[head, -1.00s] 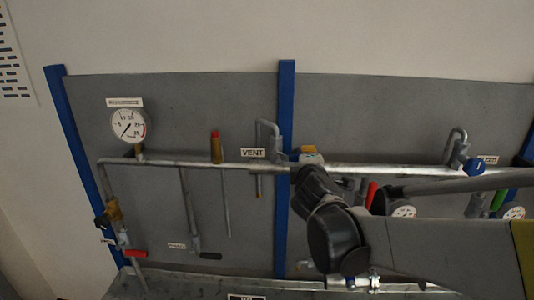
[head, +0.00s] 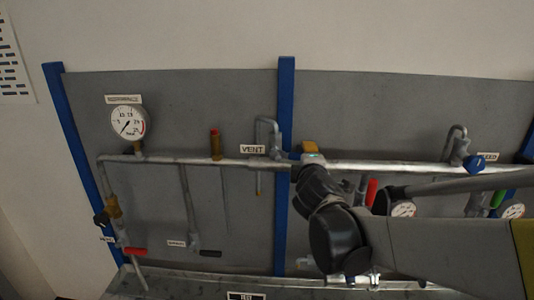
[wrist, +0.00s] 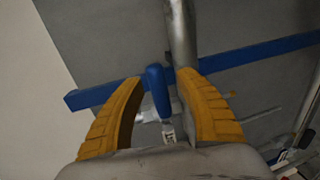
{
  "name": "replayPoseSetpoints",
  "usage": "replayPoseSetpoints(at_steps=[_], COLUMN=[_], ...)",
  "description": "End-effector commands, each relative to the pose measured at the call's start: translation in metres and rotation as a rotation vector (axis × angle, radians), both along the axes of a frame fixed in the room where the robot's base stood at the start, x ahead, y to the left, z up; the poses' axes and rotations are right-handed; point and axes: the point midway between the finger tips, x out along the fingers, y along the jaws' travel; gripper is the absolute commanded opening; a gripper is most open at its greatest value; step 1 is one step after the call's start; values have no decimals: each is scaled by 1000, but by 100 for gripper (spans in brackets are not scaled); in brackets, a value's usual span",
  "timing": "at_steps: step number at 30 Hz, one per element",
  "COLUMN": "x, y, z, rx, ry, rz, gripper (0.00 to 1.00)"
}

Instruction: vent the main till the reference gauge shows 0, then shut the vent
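The reference gauge (head: 129,122) is a round white dial at the upper left of the panel. Its needle points to the lower left, near the low end; the exact reading is too small to tell. The vent label (head: 252,149) hangs on the main pipe (head: 400,168), below a hooked grey vent pipe (head: 266,122). My gripper (head: 310,152) is at the main just right of this label and the blue post. In the wrist view, my gripper (wrist: 160,78) has its yellow fingers apart on both sides of a blue handle (wrist: 157,88), with gaps visible. My wrist hides the valve body.
Blue posts (head: 285,100) frame the grey panel (head: 190,100). Right of my gripper are a red-handled valve (head: 371,193), a small gauge (head: 403,209) and a blue knob (head: 474,163) by another hooked pipe. A red lever (head: 135,251) sits at the lower left.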

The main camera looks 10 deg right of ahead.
Motion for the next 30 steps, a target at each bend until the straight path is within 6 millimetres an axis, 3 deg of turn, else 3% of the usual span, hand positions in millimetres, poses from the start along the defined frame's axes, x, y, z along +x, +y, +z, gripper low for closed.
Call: replayPoseSetpoints(at_steps=[8, 21, 30], x=[-8, -84, -111], y=[3, 28, 36], z=[2, 18, 23], rx=[-2, -2, 0], ry=[1, 0, 0], rz=[1, 2, 1], gripper=[42, 42, 42])
